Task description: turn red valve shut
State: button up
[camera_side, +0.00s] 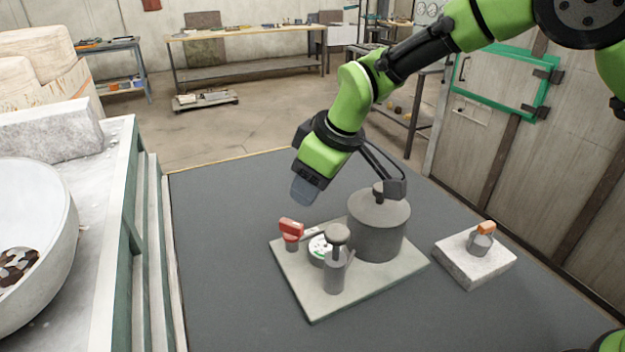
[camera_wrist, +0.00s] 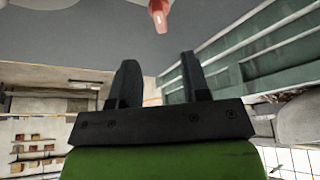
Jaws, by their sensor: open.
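The red valve (camera_side: 291,230) stands at the left corner of a light base plate (camera_side: 310,296) on the dark table. It also shows at the top of the wrist view (camera_wrist: 159,14), a little beyond the fingertips and partly cut off by the frame edge. My gripper (camera_side: 304,191) hangs above and slightly behind the valve in the side view, clear of it. In the wrist view its two dark fingers (camera_wrist: 158,72) are apart with nothing between them.
A grey lidded pot (camera_side: 378,228), a round gauge (camera_side: 322,249) and a grey knobbed cylinder (camera_side: 334,268) share the plate. A stone block (camera_side: 474,262) bearing a small orange-handled piece (camera_side: 482,240) sits to the right. A white bowl (camera_side: 62,250) stands at left. The table's left front is clear.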

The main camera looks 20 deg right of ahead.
aim_at(291, 229)
jog(key=shift+r, duration=0.1)
jog(key=c, duration=0.3)
jog(key=s+a+h, duration=0.1)
jog(key=s+a+f+h, duration=0.1)
jog(key=s+a, duration=0.1)
jog(key=s+a+f, duration=0.1)
jog(key=shift+s+a+h, duration=0.3)
jog(key=shift+a+h, duration=0.1)
grip_shut()
jog(key=s+a+r+m+t+h, duration=0.1)
jog(key=s+a+t+h, duration=0.1)
jog(key=a+t, duration=0.25)
jog(key=shift+g, duration=0.45)
jog(key=x, duration=1)
jog(key=shift+a+f, duration=0.1)
jog(key=shift+a, duration=0.05)
jog(key=shift+w+d+r, duration=0.2)
jog(key=shift+w+d, duration=0.65)
jog(key=shift+d, duration=0.15)
jog(key=shift+w+d, duration=0.35)
jog(key=shift+d, duration=0.1)
